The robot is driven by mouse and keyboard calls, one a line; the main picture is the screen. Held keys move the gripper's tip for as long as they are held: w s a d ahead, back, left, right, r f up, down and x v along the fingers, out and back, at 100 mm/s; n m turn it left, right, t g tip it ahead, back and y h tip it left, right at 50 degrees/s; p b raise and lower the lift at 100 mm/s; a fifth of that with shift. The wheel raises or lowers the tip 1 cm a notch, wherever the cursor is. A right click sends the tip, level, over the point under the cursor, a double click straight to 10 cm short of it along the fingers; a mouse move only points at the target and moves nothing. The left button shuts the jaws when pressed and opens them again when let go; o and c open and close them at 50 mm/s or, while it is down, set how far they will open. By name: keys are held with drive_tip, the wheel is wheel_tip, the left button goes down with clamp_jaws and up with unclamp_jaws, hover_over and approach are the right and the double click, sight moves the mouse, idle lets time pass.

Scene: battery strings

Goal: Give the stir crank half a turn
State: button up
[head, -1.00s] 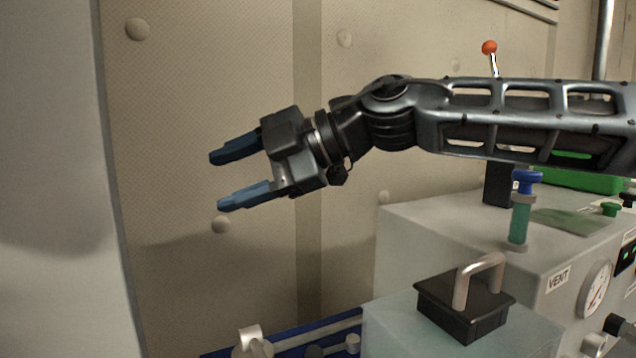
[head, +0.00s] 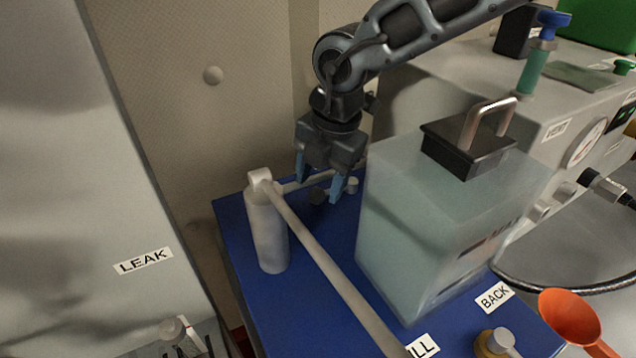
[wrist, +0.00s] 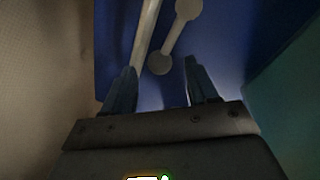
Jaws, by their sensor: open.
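A small crank-like piece, likely the stir crank, lies on the blue deck (head: 236,228). In the wrist view this piece (wrist: 174,36) is a short grey bar with a round end at each tip. In the head view its light knob (head: 353,186) and a dark round part (head: 317,197) show, partly behind my fingers. My gripper (head: 320,190) points down over it, open and empty. In the wrist view the nearer round end lies between my open fingertips (wrist: 160,66). I cannot tell the height gap or any contact.
A white post (head: 269,235) with a long pale rod (head: 335,277) stands left of my gripper. A translucent tank (head: 400,230) with a handled black lid (head: 455,155) stands close on the right. The wall is behind. An orange funnel (head: 570,318) is at lower right.

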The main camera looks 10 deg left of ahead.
drive_tip(key=shift+w+a+f, duration=0.1)
drive_tip(key=shift+a+f, duration=0.05)
drive_tip(key=shift+f, duration=0.5)
drive_tip(key=shift+w+a+f, duration=0.1)
drive_tip(key=shift+f, duration=0.55)
drive_tip(key=shift+s, duration=0.1)
drive_tip(key=shift+c, duration=0.4)
clamp_jaws()
